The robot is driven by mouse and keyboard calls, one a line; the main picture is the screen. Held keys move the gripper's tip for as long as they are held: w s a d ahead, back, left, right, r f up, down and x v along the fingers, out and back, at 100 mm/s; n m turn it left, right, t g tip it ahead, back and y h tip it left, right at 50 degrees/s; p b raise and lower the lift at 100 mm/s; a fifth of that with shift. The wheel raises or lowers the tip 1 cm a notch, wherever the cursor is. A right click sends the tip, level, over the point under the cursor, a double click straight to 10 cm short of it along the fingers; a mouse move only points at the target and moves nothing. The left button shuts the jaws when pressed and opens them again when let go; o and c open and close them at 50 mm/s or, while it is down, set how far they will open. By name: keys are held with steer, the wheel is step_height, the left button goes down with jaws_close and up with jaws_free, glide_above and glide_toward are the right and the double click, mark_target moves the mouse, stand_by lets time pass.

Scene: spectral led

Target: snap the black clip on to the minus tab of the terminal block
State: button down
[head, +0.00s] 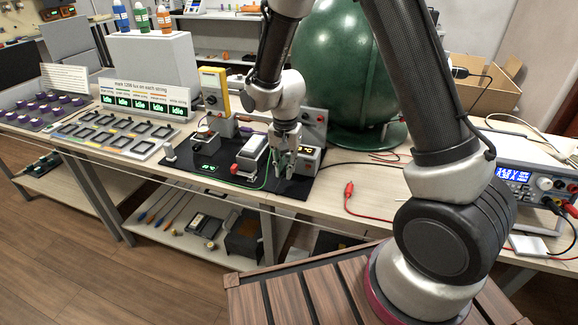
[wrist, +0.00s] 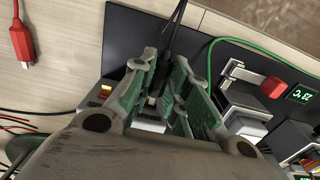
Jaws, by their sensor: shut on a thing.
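My gripper (head: 285,164) points down over the black mat on the bench. In the wrist view my gripper (wrist: 160,78) has its green-padded fingers shut on the black clip (wrist: 158,84), whose black lead runs up out of the picture. In the head view the clip is hidden by the fingers. A small pale block (wrist: 150,127) shows between and below the fingers; I cannot tell whether the clip touches it. The minus tab of the terminal block cannot be made out in either view; the fingers cover that area.
A white device with a red lever (wrist: 272,87) and a green wire (wrist: 210,52) are close by. A red clip (head: 348,190) lies on the bench; it also shows in the wrist view (wrist: 20,42).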

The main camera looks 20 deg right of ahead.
stand_by(0.3)
steer(key=c, duration=1.3)
jaws_free()
step_height(320, 180, up, 12)
